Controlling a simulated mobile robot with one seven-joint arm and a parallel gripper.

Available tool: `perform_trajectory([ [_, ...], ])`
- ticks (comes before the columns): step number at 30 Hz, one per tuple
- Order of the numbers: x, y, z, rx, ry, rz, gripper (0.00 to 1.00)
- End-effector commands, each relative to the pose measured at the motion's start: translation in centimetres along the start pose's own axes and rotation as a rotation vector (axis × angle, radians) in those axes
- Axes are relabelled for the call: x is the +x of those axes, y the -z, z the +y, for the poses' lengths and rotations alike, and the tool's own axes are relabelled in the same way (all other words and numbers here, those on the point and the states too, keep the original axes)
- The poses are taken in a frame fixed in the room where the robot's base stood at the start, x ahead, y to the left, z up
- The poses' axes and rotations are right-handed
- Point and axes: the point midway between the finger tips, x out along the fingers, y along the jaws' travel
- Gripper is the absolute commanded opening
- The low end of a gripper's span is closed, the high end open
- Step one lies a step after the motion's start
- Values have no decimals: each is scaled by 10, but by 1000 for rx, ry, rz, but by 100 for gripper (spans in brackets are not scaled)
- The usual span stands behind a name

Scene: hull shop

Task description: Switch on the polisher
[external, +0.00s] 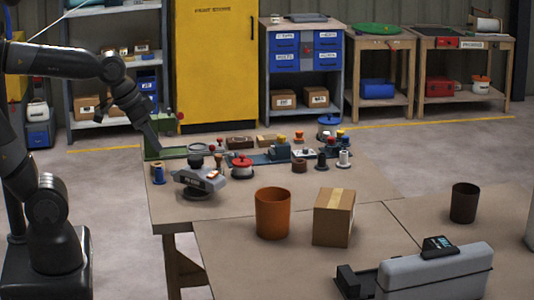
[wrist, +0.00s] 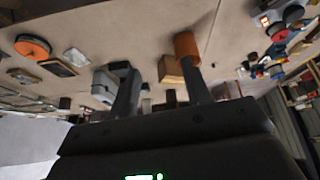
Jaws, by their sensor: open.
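The polisher (external: 200,183) is a grey machine with a dark pad and a label on its side. It rests at the left end of the workbench in the external view.
An orange cup (external: 273,213) and a cardboard box (external: 334,217) stand right of the polisher. A red-lidded pot (external: 240,165) is close beside it, with several spools and small parts behind. A blue spool (external: 158,174) stands to its left. A grey machine (external: 435,273) sits at the front right.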

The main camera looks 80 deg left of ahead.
Motion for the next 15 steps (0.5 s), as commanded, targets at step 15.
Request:
perform_trajectory([
  [15,59,100,-100,-270,104,-51,1],
])
